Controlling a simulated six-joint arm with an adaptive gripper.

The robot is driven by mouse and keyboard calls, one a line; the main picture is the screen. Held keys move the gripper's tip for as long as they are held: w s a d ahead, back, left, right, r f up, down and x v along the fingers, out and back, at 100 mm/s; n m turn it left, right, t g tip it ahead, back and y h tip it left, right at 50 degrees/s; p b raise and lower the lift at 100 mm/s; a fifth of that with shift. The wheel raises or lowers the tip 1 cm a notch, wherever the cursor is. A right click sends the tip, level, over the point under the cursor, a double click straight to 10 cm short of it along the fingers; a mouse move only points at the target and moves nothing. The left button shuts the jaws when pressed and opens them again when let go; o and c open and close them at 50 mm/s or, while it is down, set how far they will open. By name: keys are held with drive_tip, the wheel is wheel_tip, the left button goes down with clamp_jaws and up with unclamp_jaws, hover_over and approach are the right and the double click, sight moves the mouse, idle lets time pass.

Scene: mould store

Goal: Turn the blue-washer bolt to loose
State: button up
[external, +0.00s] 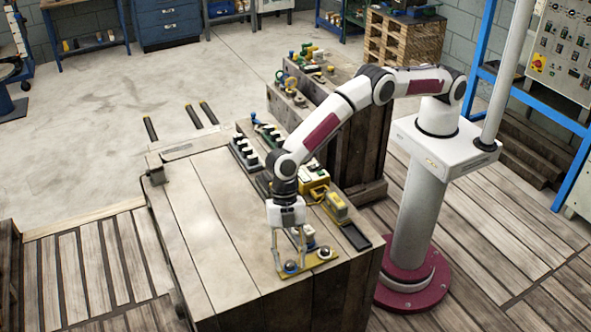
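A yellow plate (308,262) lies near the front right corner of the wooden bench. The blue-washer bolt (291,267) stands on the plate's left part, with a dark round head and a blue ring. A second dark-headed bolt (324,253) stands on the plate's right part. My gripper (290,262) points straight down over the blue-washer bolt. Its two fingers are spread apart, one on each side of the bolt. I see no clear contact between the fingers and the bolt head, though the view is small. A blue and white object (308,237) stands just behind the plate.
A yellow-green block (335,207) and a dark tray (356,236) lie right of my arm. A yellow box (313,183) and racks with green parts (244,154) stand farther back on the bench (205,225). The bench's left and front areas are bare.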

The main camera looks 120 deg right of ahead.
drive_tip(key=shift+m, duration=0.5)
drive_tip(key=shift+s+m+t+h, duration=0.1)
drive_tip(key=shift+m+t+h, duration=0.2)
drive_tip(key=shift+m+t, duration=0.75)
drive_tip(key=shift+a+m, duration=0.1)
drive_tip(key=shift+m, duration=1.05)
drive_tip(key=shift+s+m+t+h, duration=0.15)
drive_tip(key=shift+m+h, duration=0.2)
drive_tip(key=shift+m, duration=0.5)
drive_tip(key=shift+w+m+t+h, duration=0.1)
drive_tip(key=shift+m+h, duration=0.25)
drive_tip(key=shift+m, duration=0.5)
drive_tip(key=shift+a+m+t+h, duration=0.15)
drive_tip(key=shift+m+h, duration=0.25)
drive_tip(key=shift+m, duration=0.75)
drive_tip(key=shift+a+m+t+h, duration=0.15)
drive_tip(key=shift+m+h, duration=0.25)
drive_tip(key=shift+m, duration=0.75)
drive_tip(key=shift+m+h, duration=0.9)
drive_tip(key=shift+m, duration=1.1)
drive_tip(key=d+v, duration=0.1)
drive_tip(key=v, duration=0.7)
drive_tip(key=d+f+n+g+y, duration=0.1)
drive_tip(key=d+n+g+y, duration=0.2)
drive_tip(key=d+n, duration=0.6)
drive_tip(key=shift+s+f+n+y, duration=0.3)
drive_tip(key=shift+s+n+y, duration=0.15)
drive_tip(key=shift+n, duration=2.15)
